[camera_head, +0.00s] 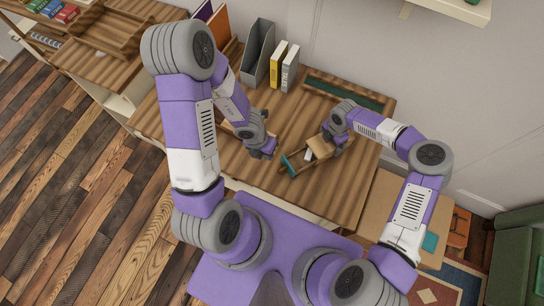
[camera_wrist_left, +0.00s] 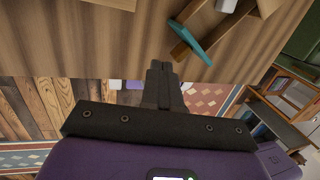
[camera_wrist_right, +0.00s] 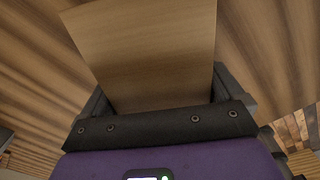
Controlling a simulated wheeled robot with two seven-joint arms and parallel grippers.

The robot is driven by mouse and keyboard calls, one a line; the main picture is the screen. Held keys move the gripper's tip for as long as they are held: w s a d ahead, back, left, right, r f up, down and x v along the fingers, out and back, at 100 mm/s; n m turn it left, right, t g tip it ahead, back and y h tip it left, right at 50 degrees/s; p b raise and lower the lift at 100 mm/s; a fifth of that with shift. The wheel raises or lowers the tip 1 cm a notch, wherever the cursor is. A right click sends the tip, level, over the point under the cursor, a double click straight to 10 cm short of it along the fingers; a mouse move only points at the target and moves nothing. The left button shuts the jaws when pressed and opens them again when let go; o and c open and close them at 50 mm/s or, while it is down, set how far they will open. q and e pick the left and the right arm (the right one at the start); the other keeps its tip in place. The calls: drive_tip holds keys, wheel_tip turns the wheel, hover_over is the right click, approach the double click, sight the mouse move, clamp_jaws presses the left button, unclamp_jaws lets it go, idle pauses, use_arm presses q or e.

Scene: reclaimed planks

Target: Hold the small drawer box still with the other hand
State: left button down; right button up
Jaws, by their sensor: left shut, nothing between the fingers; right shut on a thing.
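The small wooden drawer box (camera_head: 320,146) stands on the plank desk with its drawer pulled out. The drawer's teal front (camera_head: 289,164) points to the lower left, and a small white item (camera_head: 309,155) shows in the drawer. My right gripper (camera_head: 335,140) is shut on the box; in the right wrist view the box's wooden top (camera_wrist_right: 148,50) sits between its fingers. My left gripper (camera_head: 264,154) is shut and empty, left of the drawer and apart from it. In the left wrist view its closed fingers (camera_wrist_left: 160,70) are near the teal front (camera_wrist_left: 191,40).
Grey, yellow and white upright files (camera_head: 282,62) stand at the back of the desk (camera_head: 235,178). A dark green-lined tray (camera_head: 345,92) lies at the back right. A side desk with a wooden tray (camera_head: 105,30) is at the left. Bare desk lies around the left gripper.

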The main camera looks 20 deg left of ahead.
use_arm(q)
drive_tip(key=s+a+n+t+h, duration=0.1)
drive_tip(key=s+a+n+h, duration=0.35)
drive_tip(key=s+n, duration=0.55)
drive_tip(key=w+d+f, duration=0.1)
drive_tip(key=f, duration=0.1)
drive_tip(key=w+d+f+n, duration=0.1)
drive_tip(key=d+f, duration=0.1)
drive_tip(key=f, duration=0.1)
drive_tip(key=w+d+f+n, duration=0.1)
drive_tip(key=w+f, duration=0.1)
drive_tip(key=shift+d+f, duration=0.15)
drive_tip(key=shift+d, duration=0.2)
drive_tip(key=w, duration=0.1)
drive_tip(key=d, duration=0.1)
drive_tip(key=w, duration=0.1)
drive_tip(key=shift+w+d+f, duration=0.25)
drive_tip(key=shift+w+d, duration=0.05)
drive_tip(key=shift+d, duration=0.1)
drive_tip(key=shift+w+d, duration=0.3)
drive_tip(key=shift+w, duration=0.15)
